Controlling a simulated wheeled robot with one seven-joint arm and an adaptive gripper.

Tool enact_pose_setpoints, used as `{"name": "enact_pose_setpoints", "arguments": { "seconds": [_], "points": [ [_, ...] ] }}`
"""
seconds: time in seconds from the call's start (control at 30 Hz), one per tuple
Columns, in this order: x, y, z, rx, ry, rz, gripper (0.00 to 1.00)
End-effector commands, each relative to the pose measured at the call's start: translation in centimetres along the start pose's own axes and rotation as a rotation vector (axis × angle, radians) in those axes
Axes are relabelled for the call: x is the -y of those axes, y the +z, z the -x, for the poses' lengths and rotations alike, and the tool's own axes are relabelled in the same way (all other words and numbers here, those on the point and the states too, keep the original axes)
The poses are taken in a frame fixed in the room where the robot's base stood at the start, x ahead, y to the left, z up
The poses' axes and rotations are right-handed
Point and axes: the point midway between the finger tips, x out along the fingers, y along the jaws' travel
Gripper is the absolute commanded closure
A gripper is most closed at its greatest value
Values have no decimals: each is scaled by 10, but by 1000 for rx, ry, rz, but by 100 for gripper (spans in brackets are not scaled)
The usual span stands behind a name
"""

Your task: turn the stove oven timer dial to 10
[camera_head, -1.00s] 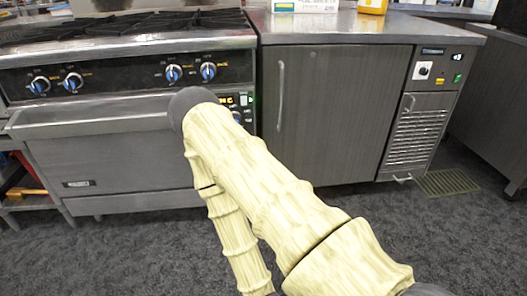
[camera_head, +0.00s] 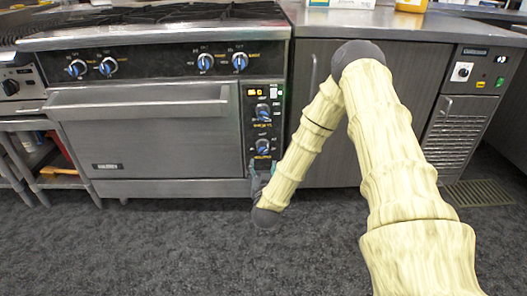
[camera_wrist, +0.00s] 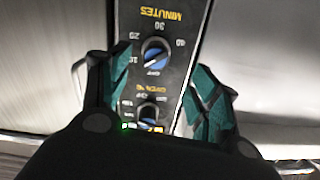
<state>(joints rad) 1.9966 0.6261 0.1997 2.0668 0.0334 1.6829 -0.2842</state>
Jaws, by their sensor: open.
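The oven timer dial (camera_head: 263,147) is the lower knob on the narrow black panel at the right of the stove. In the wrist view, which is upside down, this dial (camera_wrist: 154,52) is round with a blue grip, beside the label MINUTES and marks including 10, 20, 30, 40 and OFF. I cannot tell exactly which mark it points to. My gripper (camera_head: 261,170) is just below the dial in the head view. In the wrist view its open, empty dark green fingers (camera_wrist: 150,70) stand either side of the panel, apart from the dial.
The oven handle (camera_head: 140,108) juts out to the left. A grey cabinet (camera_head: 330,120) stands to the right. The carpet (camera_head: 180,250) in front is clear.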

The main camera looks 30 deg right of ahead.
Motion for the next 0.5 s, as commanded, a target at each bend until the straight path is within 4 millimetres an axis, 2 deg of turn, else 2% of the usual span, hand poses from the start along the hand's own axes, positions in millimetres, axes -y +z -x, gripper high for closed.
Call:
{"name": "enact_pose_setpoints", "arguments": {
  "seconds": [0.1,0.27,0.5],
  "points": [
    [-4,-6,-8,-24,14,-4,38],
    [-4,-6,-23,-27,15,-6,38],
    [-5,-6,-61,-26,15,-6,38]
  ]
}}
